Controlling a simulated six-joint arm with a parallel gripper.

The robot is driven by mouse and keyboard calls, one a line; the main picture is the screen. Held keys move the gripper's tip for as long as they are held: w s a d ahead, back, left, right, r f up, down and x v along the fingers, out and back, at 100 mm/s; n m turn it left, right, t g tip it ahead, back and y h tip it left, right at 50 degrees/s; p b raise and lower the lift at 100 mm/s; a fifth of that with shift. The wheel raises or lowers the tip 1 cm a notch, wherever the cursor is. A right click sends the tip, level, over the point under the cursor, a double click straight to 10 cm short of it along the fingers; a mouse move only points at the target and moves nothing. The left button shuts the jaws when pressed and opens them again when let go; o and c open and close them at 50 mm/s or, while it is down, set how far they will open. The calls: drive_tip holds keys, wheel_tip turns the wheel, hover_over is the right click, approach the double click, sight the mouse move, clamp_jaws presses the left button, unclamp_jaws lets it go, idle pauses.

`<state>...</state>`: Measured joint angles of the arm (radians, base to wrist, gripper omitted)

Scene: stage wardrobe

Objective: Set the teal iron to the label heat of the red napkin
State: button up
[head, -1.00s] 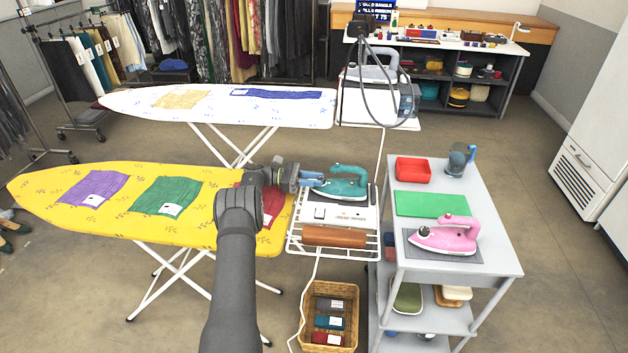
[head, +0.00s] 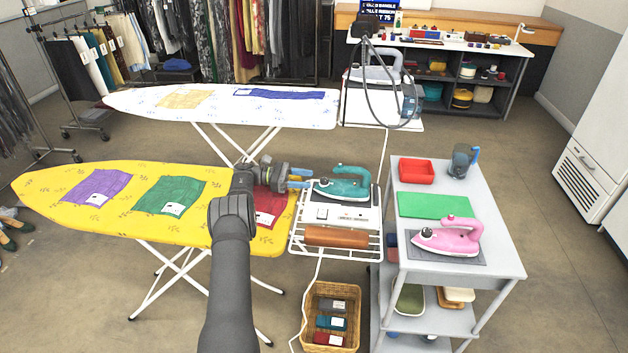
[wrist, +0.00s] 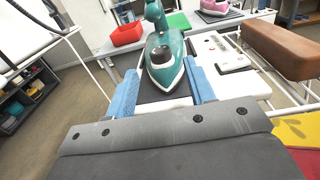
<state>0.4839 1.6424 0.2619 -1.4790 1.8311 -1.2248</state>
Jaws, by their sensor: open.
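The teal iron (head: 346,184) rests on the rack at the right end of the yellow board. In the wrist view the teal iron (wrist: 165,62) stands ahead, with a dark round spot on its near end; no setting is readable. The red napkin (head: 277,203) lies on the board's right end, partly hidden behind my arm, with a white label (head: 264,218) too small to read. My gripper (head: 307,179) is open and empty, just left of the iron's near end. Its blue fingers (wrist: 160,70) are spread, and the iron shows between and beyond them.
A purple napkin (head: 97,187) and a green napkin (head: 170,195) lie on the yellow board (head: 40,190). A brown roll (head: 336,237) lies on the rack in front of the iron. A grey cart (head: 500,255) on the right holds a pink iron (head: 450,237) and a red tray (head: 416,171).

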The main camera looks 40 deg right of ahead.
sight(321, 181)
drive_tip(key=shift+v, duration=1.45)
drive_tip(key=shift+w+a+r+h, duration=0.15)
drive_tip(key=shift+w+a+h, duration=0.05)
drive_tip(key=shift+h, duration=0.1)
drive_tip(key=shift+w+a+r+n+t+h, duration=0.2)
drive_tip(key=shift+a+n+t+h, duration=0.3)
drive_tip(key=shift+n+t+h, duration=0.25)
drive_tip(key=shift+s+a+n+t+h, duration=0.1)
drive_tip(key=shift+a+n+t+h, duration=0.75)
drive_tip(key=shift+a+t+h, duration=0.25)
drive_tip(key=shift+s+a+r+n+t, duration=0.15)
drive_tip(key=shift+a+n+t, duration=0.15)
drive_tip(key=shift+t, duration=0.15)
drive_tip(key=s+a+n+t, duration=0.1)
drive_tip(key=s+a+t, duration=0.1)
drive_tip(key=s+a+n+t, duration=0.1)
drive_tip(key=s+a+t, duration=0.1)
drive_tip(key=s+a+n+t, duration=0.2)
drive_tip(key=a, duration=0.1)
drive_tip(key=shift+s+a+f+t+h, duration=0.1)
drive_tip(key=shift+a+f+t+h, duration=0.05)
drive_tip(key=shift+f+t+h, duration=0.2)
drive_tip(key=d, duration=1.1)
drive_tip(key=s+d, duration=0.1)
drive_tip(key=d, duration=0.5)
drive_tip(key=shift+d, duration=0.15)
